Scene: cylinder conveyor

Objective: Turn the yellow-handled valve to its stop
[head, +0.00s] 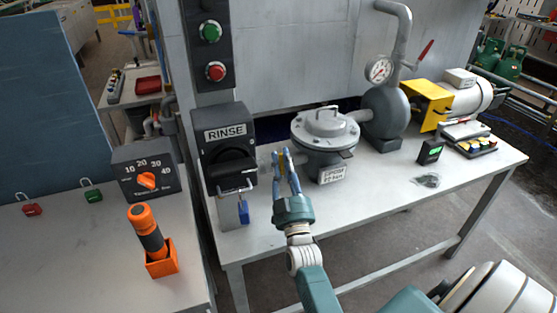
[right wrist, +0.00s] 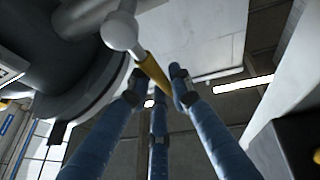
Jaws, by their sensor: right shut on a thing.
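The yellow valve handle (head: 276,160) shows as a small strip at the left side of the round grey lidded vessel (head: 325,139), partly hidden by my fingers. In the right wrist view the yellow handle (right wrist: 151,70) runs slantwise from a round grey knob (right wrist: 120,30) in between my fingertips. My right gripper (head: 284,153) has its blue fingers closed around the handle; it also shows in the right wrist view (right wrist: 160,84). The valve's body and stop cannot be made out. My left gripper is in neither view.
A dark RINSE switch box (head: 228,150) with a black handle stands just left of my right gripper. A gauge (head: 379,71), a grey pump housing (head: 386,112) and a yellow guard (head: 427,103) stand further right. The front of the steel bench (head: 375,205) is bare.

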